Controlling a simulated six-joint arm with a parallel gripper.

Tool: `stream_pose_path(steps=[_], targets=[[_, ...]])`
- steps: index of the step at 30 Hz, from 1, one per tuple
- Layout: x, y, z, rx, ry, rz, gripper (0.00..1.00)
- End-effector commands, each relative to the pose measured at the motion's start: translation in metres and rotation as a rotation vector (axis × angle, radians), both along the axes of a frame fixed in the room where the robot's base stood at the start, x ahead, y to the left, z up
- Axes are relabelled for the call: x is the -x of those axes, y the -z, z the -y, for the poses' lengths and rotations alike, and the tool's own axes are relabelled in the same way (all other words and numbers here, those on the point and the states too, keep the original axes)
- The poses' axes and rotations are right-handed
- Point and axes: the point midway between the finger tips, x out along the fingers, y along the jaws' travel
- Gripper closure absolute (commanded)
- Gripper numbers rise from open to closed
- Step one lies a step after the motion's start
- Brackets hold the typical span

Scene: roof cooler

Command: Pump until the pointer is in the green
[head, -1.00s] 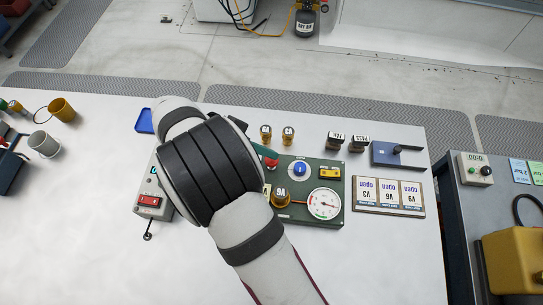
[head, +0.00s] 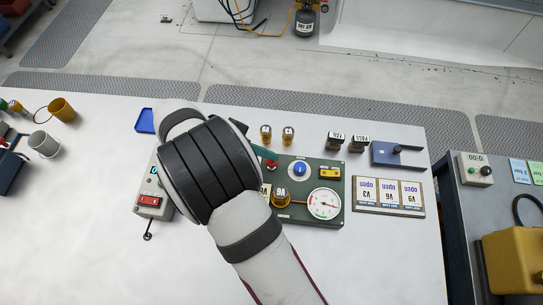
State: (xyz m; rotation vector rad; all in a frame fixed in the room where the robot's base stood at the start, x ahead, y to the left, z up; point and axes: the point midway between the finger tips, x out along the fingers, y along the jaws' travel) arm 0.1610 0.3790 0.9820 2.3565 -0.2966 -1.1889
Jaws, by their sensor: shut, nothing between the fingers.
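A dark green panel (head: 299,217) lies on the white bench, partly covered by my arm. A red-tipped part (head: 271,164) shows at the panel's upper left edge, beside my arm. No pump can be made out for certain. My gripper is hidden behind my arm.
A grey box with a red switch (head: 149,201) stands left of my arm. Brass pieces (head: 277,135), dark tagged blocks (head: 347,143) and a blue device (head: 396,154) stand behind the panel. A card board (head: 388,196) lies right. The front bench is clear.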

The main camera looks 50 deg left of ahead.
Motion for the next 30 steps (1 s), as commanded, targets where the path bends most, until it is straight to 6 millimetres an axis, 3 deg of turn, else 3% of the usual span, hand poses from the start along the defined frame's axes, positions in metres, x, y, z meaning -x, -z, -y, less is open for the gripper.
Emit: stream_pose_path(steps=[30], targets=[[-0.0001, 0.0089, -0.0002, -0.001, 0.001, 0.000, 1.00]])
